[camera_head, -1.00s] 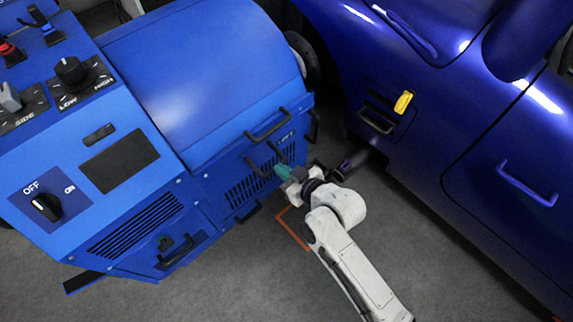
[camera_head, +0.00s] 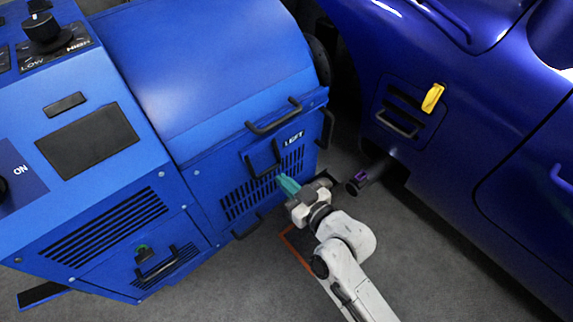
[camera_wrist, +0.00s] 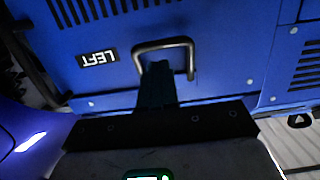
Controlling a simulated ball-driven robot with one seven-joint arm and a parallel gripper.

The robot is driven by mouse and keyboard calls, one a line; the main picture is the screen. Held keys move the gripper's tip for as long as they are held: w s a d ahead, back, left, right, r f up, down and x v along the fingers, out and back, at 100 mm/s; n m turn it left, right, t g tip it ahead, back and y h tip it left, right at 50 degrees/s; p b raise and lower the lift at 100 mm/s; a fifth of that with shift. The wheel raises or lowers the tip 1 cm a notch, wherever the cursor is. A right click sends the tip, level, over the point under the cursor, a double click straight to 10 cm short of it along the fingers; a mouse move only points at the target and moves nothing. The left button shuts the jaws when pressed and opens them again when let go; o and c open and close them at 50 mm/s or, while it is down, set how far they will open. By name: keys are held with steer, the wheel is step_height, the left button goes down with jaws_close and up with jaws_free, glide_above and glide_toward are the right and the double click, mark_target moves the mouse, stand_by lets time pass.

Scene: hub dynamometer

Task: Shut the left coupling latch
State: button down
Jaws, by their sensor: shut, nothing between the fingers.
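The left coupling latch appears to be the dark U-shaped bail (camera_head: 264,162) on the blue machine's end panel, beside the LEFT label (camera_head: 294,137). In the wrist view the bail (camera_wrist: 164,43) stands just beyond my fingers, with the upside-down LEFT label (camera_wrist: 97,58) to its left. My gripper (camera_head: 283,180) is shut and empty, its teal fingertips close to the bail's lower right end. In the wrist view my gripper (camera_wrist: 157,67) overlaps the space inside the bail. I cannot tell whether it touches. The bail seems to stand out from the panel.
A black handle (camera_head: 273,117) sits above the bail, and another (camera_head: 246,225) below the vent. A blue car body (camera_head: 460,130) with a yellow lever (camera_head: 433,97) stands to the right. A dark pipe with a purple end (camera_head: 367,178) juts out near my gripper. Grey floor lies below.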

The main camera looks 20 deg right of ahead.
steer(key=shift+w+a+f+b, duration=0.25)
steer(key=shift+w+f+b, duration=0.55)
steer(key=shift+f, duration=0.15)
steer(key=shift+w+a+f+b, duration=0.25)
steer(key=shift+w+f+b, duration=0.5)
steer(key=shift+f, duration=0.15)
